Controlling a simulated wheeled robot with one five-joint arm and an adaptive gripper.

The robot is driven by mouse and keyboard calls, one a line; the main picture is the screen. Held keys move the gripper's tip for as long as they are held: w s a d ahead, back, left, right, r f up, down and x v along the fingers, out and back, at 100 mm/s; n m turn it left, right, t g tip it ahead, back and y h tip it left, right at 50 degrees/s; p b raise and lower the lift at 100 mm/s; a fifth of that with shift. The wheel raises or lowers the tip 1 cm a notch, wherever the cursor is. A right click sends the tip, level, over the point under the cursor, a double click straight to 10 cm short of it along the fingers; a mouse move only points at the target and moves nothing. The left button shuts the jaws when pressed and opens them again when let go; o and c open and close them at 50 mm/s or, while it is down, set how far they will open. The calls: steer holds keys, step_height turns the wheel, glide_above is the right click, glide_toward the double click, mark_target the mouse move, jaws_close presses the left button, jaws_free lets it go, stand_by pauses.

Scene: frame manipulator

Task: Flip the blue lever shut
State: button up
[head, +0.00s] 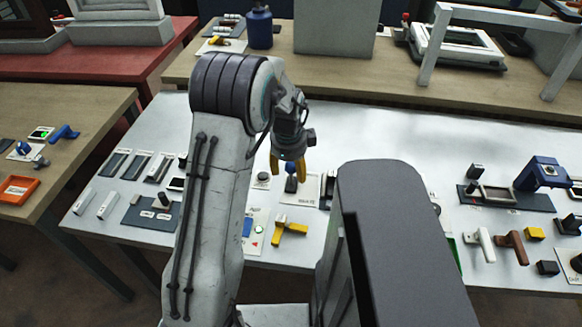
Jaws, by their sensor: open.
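My gripper (288,167), with yellow fingers, hangs open and empty above the white table, over a small dark-blue upright part (291,184). I cannot tell whether it touches that part, and the fingers partly cover it. A blue lever-like handle (65,132) lies on the wooden table at the left, far from my gripper. I cannot tell which of these two blue parts is the blue lever, or how far either is turned.
The white table (90,232) carries several small fixtures, including a yellow handle (290,229), a white handle (482,243) and a brown handle (514,246). A blue device (542,173) stands at the right. My arm and body hide the middle of the table.

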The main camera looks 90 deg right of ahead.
steer(key=shift+s+d+f+p, duration=0.15)
steer(key=shift+f+p, duration=0.35)
steer(key=shift+f, duration=0.55)
steer(key=shift+c, duration=0.5)
jaws_close()
steer(key=shift+d, duration=0.15)
